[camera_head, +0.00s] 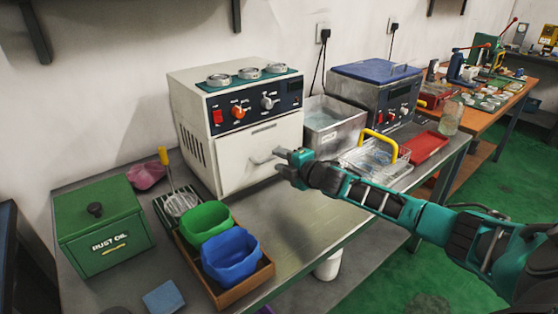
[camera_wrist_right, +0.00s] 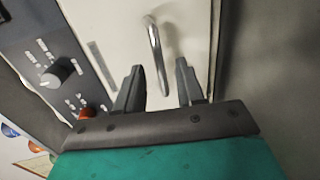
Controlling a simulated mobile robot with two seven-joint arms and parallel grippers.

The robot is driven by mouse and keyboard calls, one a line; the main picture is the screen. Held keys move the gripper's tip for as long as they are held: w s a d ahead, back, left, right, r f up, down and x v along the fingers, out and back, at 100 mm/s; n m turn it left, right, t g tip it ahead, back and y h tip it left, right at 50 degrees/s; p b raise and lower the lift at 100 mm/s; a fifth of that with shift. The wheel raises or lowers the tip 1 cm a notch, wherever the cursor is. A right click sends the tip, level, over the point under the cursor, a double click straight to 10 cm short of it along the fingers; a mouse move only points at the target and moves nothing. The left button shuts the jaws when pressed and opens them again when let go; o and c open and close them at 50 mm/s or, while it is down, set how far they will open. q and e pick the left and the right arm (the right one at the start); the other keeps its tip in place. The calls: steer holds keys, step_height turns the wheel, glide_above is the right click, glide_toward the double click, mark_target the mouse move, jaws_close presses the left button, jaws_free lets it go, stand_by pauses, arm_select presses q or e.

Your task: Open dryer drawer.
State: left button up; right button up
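The dryer (camera_head: 250,125) is a cream box with a dark control panel, standing on the metal bench. Its drawer front (camera_head: 240,160) looks flush with the body and carries a curved metal handle (camera_head: 264,158). My right gripper (camera_head: 284,160) is at the right end of the handle. In the right wrist view the handle (camera_wrist_right: 155,50) is a bent bar lying just beyond my right gripper (camera_wrist_right: 160,82). My left gripper is not in view.
Bearing rings (camera_head: 248,73) lie on top of the dryer. A wooden tray (camera_head: 265,271) with a green bin (camera_head: 206,222) and a blue bin (camera_head: 231,258) stands in front, left of the drawer. A metal basin (camera_head: 334,127) stands right. The bench before the drawer is mostly clear.

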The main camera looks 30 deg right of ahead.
steer(key=shift+w+a+f, duration=0.1)
steer(key=shift+w+f, duration=0.05)
steer(key=shift+w, duration=0.55)
steer(key=shift+c, duration=0.5)
jaws_close()
